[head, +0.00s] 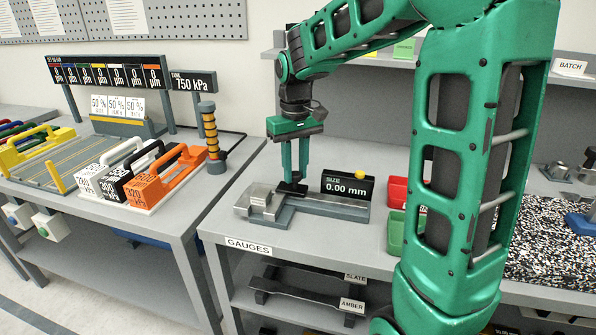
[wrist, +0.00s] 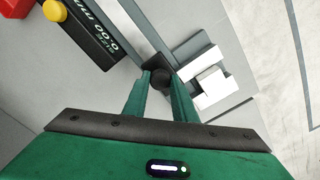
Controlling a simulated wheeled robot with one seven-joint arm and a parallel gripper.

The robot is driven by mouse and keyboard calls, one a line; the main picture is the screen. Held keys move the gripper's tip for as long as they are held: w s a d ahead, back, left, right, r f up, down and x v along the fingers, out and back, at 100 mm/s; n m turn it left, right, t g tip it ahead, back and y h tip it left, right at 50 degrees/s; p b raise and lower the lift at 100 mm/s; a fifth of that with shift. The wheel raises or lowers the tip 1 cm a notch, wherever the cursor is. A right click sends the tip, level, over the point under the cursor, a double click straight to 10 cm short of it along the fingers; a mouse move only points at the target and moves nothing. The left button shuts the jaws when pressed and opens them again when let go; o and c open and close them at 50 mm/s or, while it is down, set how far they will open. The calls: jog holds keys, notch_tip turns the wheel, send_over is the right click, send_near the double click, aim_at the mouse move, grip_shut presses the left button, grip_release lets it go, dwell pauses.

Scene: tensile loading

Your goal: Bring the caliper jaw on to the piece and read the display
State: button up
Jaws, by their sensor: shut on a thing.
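The caliper (head: 325,203) lies on the gauges bench, a grey bar with raised blocks at its left end. Its display (head: 347,187) reads SIZE 0.00 mm and also shows in the wrist view (wrist: 97,32), with a yellow button on its housing. My gripper (head: 292,186) points down at the caliper. It is shut on a dark jaw handle (wrist: 161,77), seen between the fingertips. Pale blocks (wrist: 214,86) sit just right of the handle in the wrist view; I cannot tell which is the piece or whether the jaw touches it. The fingers hide part of the jaw.
Red (head: 398,192) and green (head: 397,232) bins stand right of the display. My arm hides part of the bench there. The left table holds black, white and orange weight blocks (head: 165,182). Slate and amber gauges (head: 310,291) lie on the lower shelf.

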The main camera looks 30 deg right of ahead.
jog(key=o, duration=0.6)
jog(key=shift+w+a, duration=0.1)
jog(key=shift+a, duration=0.05)
jog(key=shift+o, duration=0.2)
jog(key=shift+r, duration=0.15)
notch_tip(320, 180, up, 10)
jog(key=shift+r, duration=0.25)
dwell(0.7)
